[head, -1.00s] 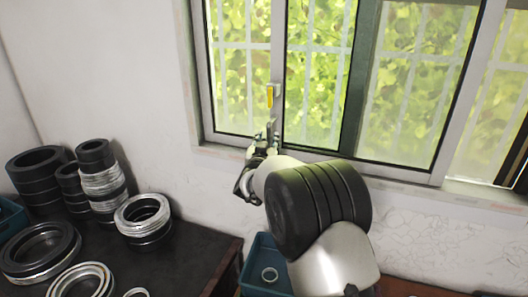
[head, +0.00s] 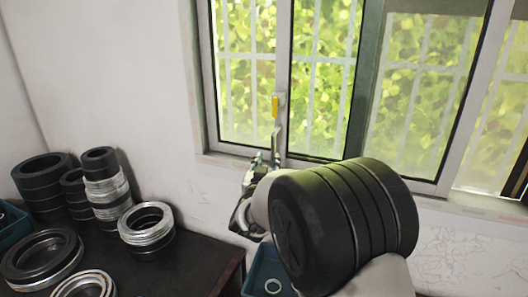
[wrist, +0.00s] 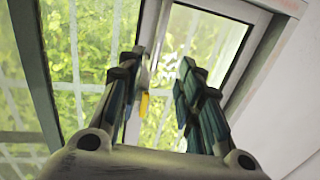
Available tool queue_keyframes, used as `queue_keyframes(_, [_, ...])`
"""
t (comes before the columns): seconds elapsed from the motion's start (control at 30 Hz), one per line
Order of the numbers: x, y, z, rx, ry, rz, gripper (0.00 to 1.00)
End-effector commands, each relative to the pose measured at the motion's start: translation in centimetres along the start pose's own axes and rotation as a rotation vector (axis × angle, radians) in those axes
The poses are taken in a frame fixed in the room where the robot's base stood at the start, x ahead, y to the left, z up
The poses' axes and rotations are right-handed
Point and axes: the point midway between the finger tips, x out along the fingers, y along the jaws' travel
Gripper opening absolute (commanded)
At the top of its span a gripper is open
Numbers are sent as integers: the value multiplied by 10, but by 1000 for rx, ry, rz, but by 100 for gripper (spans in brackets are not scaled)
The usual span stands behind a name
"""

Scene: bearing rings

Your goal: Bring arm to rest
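My gripper (head: 263,162) is raised in front of the window, above the table's right end, with its fingers pointing up toward the window frame. In the wrist view my gripper (wrist: 162,88) has its two fingers clearly apart, with nothing held between them. The window with its yellow latch handle (head: 275,106) lies behind the fingertips; the handle also shows between the fingers in the wrist view (wrist: 144,104). My dark, ribbed wrist joint fills the lower middle of the head view and hides part of what is below.
A dark table (head: 190,262) at lower left holds stacks of black and silver bearing rings (head: 105,185) and a separate silver ring stack (head: 147,225). A teal bin (head: 257,265) with a ring (head: 273,286) inside stands below my gripper. Another teal bin (head: 12,228) is at the left edge.

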Motion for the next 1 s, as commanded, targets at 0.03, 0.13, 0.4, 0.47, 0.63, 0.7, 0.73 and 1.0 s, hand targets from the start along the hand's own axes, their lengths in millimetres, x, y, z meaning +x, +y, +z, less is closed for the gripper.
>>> queue_keyframes(0.03, [-4,2,-4,9,-13,-17,33])
queue_keyframes(0.13, [-17,6,-9,27,-77,-78,33])
queue_keyframes(0.4, [-100,31,-1,38,-340,-251,33])
queue_keyframes(0.47, [-124,40,6,31,-403,-276,33])
queue_keyframes(0.63, [-201,72,36,-1,-591,-314,33])
queue_keyframes(0.7, [-236,88,52,-18,-671,-315,33])
queue_keyframes(0.73, [-251,95,59,-25,-705,-312,33])
queue_keyframes(1.0, [-379,162,127,-88,-994,-227,33])
